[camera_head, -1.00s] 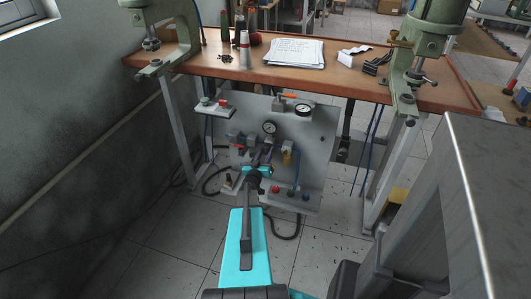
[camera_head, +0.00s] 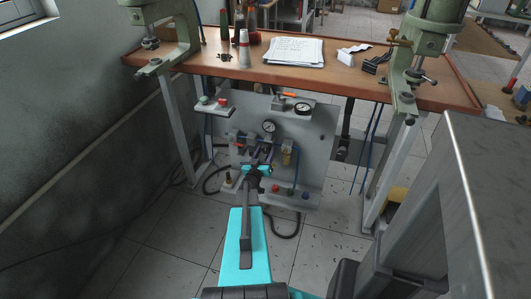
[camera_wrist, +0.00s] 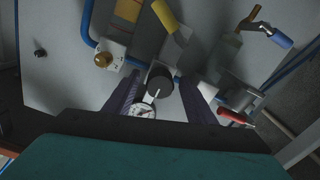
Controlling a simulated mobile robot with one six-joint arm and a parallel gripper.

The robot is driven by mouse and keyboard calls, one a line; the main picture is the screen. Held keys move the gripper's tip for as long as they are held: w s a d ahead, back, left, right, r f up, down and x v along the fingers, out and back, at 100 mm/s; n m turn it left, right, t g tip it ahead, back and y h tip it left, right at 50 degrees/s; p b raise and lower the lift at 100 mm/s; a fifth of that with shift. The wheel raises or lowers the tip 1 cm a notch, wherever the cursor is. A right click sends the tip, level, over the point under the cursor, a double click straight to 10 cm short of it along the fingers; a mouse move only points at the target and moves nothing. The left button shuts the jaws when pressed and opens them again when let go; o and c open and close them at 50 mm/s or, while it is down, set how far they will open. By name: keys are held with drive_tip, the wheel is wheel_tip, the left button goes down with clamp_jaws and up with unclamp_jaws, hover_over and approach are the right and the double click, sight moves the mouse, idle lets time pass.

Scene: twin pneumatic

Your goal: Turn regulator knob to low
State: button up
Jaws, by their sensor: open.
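A black cylindrical regulator knob (camera_wrist: 160,78) shows near the centre of the wrist view, with a small white-faced gauge (camera_wrist: 144,110) just below it in the picture. My gripper (camera_wrist: 160,94) is open. Its two dark purple fingers stand left and right of the knob, with visible gaps to it. I cannot tell how deep the fingertips reach along the knob. In the head view my gripper (camera_head: 262,166) is in front of the lower middle of the grey pneumatic panel (camera_head: 318,140), and the knob is too small to make out there.
The wooden workbench (camera_head: 220,72) overhangs the panel. A large grey box (camera_head: 475,190) stands at right.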

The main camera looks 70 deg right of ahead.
drive_tip(key=a, duration=1.3)
drive_tip(key=shift+s+a+b, duration=0.3)
drive_tip(key=shift+s+b, duration=0.05)
drive_tip(key=shift+s, duration=0.05)
